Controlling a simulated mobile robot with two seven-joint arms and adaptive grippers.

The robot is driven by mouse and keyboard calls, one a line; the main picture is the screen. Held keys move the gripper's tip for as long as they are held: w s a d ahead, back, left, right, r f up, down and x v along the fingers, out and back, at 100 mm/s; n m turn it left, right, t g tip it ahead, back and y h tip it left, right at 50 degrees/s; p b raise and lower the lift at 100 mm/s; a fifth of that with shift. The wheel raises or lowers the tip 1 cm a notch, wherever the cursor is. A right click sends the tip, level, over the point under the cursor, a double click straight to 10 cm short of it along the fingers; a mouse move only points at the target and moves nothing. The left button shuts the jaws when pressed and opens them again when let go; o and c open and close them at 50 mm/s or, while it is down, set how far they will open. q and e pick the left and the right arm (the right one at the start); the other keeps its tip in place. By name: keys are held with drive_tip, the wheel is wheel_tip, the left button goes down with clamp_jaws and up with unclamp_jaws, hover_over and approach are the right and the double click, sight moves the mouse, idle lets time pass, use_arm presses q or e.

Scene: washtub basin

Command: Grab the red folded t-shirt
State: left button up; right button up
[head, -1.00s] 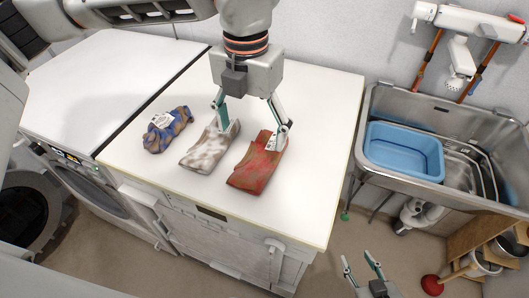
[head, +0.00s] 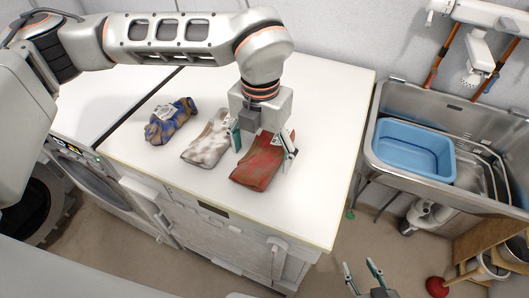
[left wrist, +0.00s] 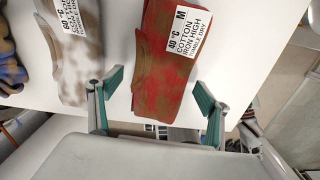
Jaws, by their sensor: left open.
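The red folded t-shirt (head: 258,168), with brownish stains, lies on the white worktop (head: 318,178). In the left wrist view the red t-shirt (left wrist: 165,65) has a white label reading "40 °C M cotton". My left gripper (head: 264,146) is open over the t-shirt's far part, one finger towards each side of it. In the left wrist view my left gripper (left wrist: 160,90) has its fingers apart, with the t-shirt lying between them in the picture. I cannot tell whether they touch the cloth. My right gripper (head: 362,272) is open and empty, low in front of the worktop.
A stained white folded garment (head: 208,140) lies close left of the red one. A blue and brown garment (head: 171,122) lies further left. A metal sink (head: 378,105) with a blue basin (head: 412,150) stands at the right. The worktop's right part is clear.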

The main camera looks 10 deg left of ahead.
use_arm(q)
drive_tip(key=c, duration=1.3)
drive_tip(key=shift+r, duration=0.1)
